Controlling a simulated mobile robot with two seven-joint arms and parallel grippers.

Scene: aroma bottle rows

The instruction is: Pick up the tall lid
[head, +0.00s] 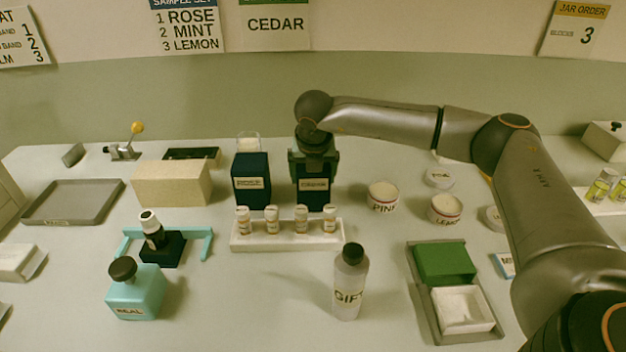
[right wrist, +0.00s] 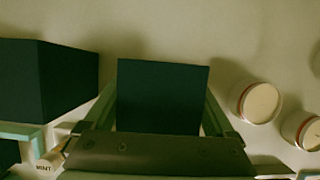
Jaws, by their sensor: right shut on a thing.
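A tall dark navy box-shaped lid labelled CEDAR (head: 313,197) stands upright at the back middle of the table. My right gripper (head: 312,160) reaches down over it from above and is shut on its upper part. In the right wrist view the dark lid (right wrist: 162,90) fills the space between the two green fingers of the right gripper (right wrist: 160,112). I cannot tell what is under the lid. My left gripper is not in view.
A similar dark box labelled ROSE (head: 251,182) stands close at the left. A white rack (head: 287,240) of small bottles is in front. A GIFT bottle (head: 349,282) stands nearer the front.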

